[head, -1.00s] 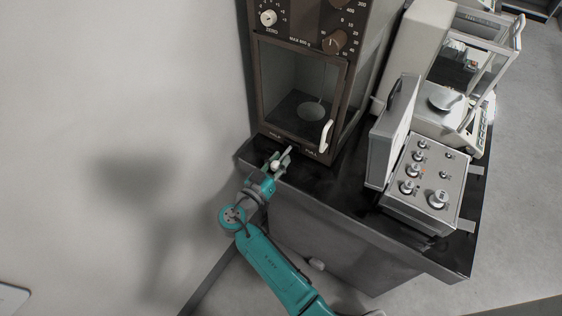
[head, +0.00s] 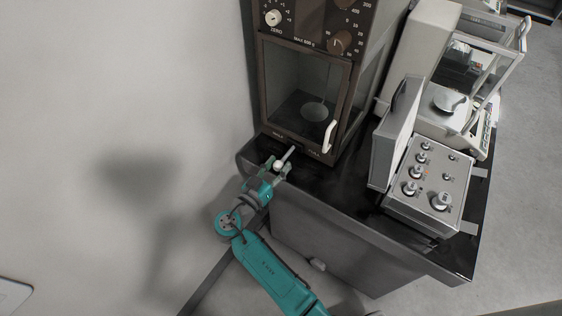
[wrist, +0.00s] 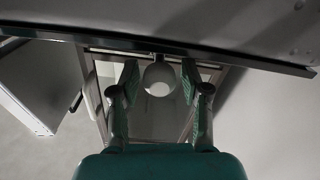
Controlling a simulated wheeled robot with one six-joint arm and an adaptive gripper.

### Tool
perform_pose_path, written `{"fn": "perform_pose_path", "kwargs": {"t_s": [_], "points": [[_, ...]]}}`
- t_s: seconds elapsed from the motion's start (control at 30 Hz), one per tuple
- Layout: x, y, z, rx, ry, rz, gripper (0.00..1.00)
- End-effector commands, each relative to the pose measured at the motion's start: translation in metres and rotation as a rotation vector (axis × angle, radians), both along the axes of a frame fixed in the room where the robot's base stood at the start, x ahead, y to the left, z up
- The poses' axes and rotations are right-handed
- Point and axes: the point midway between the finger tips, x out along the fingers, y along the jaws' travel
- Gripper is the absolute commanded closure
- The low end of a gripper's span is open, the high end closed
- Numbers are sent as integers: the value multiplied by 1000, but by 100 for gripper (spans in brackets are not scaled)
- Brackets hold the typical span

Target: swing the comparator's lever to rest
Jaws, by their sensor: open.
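The comparator (head: 300,100) is a tall dark brown cabinet with a glass door, standing at the back of a black-topped table. Its lever (head: 289,152) is a short rod at the cabinet's lower front edge, ending in a pale round knob (head: 278,166). Words are printed on either side of the lever; I can hardly read them. My gripper (head: 279,168) is open at the knob. In the wrist view, the knob (wrist: 160,80) sits between my two fingertips (wrist: 160,84), with a small gap on each side. The rod runs beyond it to the cabinet.
A grey control box (head: 428,182) with several knobs and a raised lid stands right on the black tabletop (head: 345,182). A balance with a round pan (head: 450,98) is behind it. The door's white handle (head: 330,136) is close above the lever's right. A bare wall is left.

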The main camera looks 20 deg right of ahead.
Motion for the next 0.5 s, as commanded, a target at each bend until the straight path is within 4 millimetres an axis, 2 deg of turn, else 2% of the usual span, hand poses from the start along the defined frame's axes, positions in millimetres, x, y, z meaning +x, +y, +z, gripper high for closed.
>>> {"fn": "perform_pose_path", "kwargs": {"t_s": [0.03,0.3,0.5], "points": [[-6,10,0,0,0,6,54],[-37,53,-1,0,1,5,54],[-52,73,0,-1,1,3,54]]}}
